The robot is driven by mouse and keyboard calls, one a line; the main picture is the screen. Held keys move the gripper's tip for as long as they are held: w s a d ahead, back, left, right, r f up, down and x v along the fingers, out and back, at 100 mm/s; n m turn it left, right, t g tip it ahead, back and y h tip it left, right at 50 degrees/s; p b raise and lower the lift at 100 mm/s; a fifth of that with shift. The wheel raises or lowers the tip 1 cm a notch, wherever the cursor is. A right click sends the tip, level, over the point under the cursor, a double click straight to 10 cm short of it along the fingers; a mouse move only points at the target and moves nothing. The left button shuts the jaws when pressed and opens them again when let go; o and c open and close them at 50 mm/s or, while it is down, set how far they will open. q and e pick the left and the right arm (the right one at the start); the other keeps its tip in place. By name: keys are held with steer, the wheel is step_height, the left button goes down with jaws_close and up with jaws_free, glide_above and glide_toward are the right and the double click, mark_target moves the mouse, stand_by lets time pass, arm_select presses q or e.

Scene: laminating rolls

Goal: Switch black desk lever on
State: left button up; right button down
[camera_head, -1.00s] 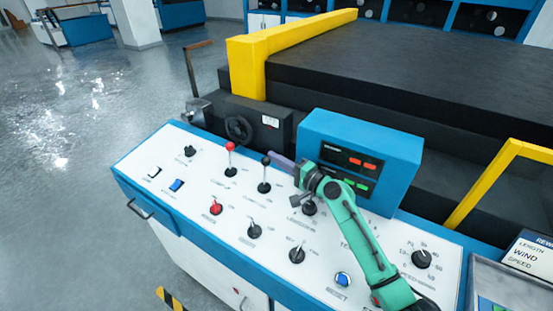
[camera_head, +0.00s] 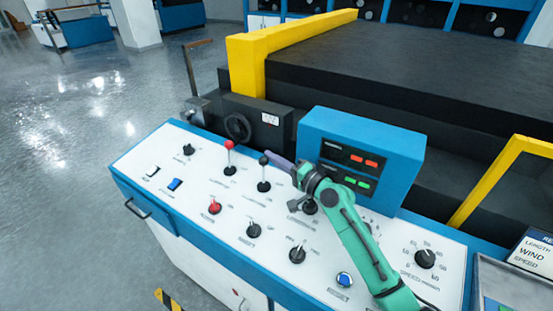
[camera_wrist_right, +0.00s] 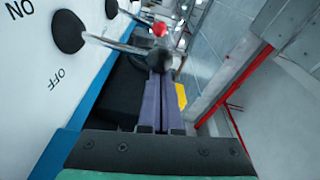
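The black desk lever (camera_head: 264,174) stands up from the white control desk, with a black ball on a thin metal rod. My right gripper (camera_head: 272,157) comes from the right, its purple fingers at the ball's height. In the right wrist view the fingers (camera_wrist_right: 160,78) lie side by side, nearly together, and look shut. The black ball (camera_wrist_right: 158,59) is right at their tips; I cannot tell whether they touch. The lever's round base (camera_wrist_right: 70,32) shows at the upper left, near an "OFF" label. My left gripper is not in view.
A red-topped lever (camera_head: 229,158) stands just left of the black one. Black knobs, a red switch (camera_head: 214,206) and a blue button (camera_head: 344,280) sit nearby. A blue display box (camera_head: 360,155) rises behind my right arm. Yellow-framed machinery (camera_head: 247,68) lies beyond.

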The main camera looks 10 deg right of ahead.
steer(key=s+a+n+y+b, duration=0.1)
steer(key=s+a+n+b, duration=0.1)
steer(key=n, duration=0.1)
steer(key=shift+s+a+n, duration=0.15)
steer(key=shift+a+n, duration=0.05)
steer(key=shift+n, duration=0.1)
steer(key=shift+s+a, duration=0.75)
steer(key=shift+f, duration=0.1)
step_height(320, 180, up, 20)
glide_above(262, 162)
steer(key=s, duration=0.3)
steer(key=shift+a, duration=0.3)
